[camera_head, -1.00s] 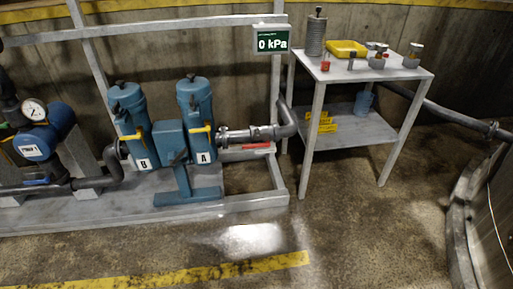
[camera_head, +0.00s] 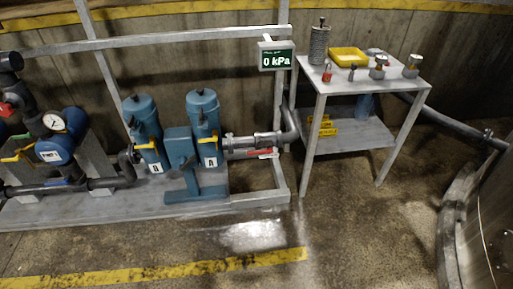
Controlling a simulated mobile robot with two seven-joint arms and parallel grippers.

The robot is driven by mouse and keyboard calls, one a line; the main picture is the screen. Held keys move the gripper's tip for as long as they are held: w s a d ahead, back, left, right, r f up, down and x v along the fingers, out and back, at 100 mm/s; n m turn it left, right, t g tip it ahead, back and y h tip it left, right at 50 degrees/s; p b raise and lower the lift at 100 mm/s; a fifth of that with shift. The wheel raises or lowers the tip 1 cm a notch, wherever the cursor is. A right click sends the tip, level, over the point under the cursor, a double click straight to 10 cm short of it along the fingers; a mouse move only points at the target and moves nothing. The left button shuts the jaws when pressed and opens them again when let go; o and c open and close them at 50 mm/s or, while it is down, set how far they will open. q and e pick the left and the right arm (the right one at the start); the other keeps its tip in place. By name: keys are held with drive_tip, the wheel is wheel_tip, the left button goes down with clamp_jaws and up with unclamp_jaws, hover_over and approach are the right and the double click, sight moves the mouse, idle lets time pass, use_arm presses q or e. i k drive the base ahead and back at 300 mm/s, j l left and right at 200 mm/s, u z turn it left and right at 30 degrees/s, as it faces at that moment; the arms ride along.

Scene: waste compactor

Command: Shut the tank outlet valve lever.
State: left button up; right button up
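Several levers show, and I cannot tell which one is the tank outlet valve lever. Small yellow levers (camera_head: 147,145) are on the filter housings. What lies beyond the left edge is hidden. Neither of my grippers is in view.
Two blue filters (camera_head: 204,112) stand on a grey skid (camera_head: 110,207) behind a blue pedestal. A display (camera_head: 277,58) reads 0 kPa. A grey table (camera_head: 404,93) with small items stands right. A curved wall (camera_head: 490,215) bounds the right. The front floor is clear, with a yellow stripe (camera_head: 150,273).

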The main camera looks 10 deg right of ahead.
sight(270, 150)
drive_tip(key=i+j+z, duration=0.15)
drive_tip(key=i+z, duration=0.2)
drive_tip(key=i, duration=0.3)
drive_tip(key=i+j+z, duration=0.4)
drive_tip(key=i, duration=0.25)
drive_tip(key=i+j+z, duration=0.35)
drive_tip(key=i+j, duration=0.15)
drive_tip(key=i, duration=0.15)
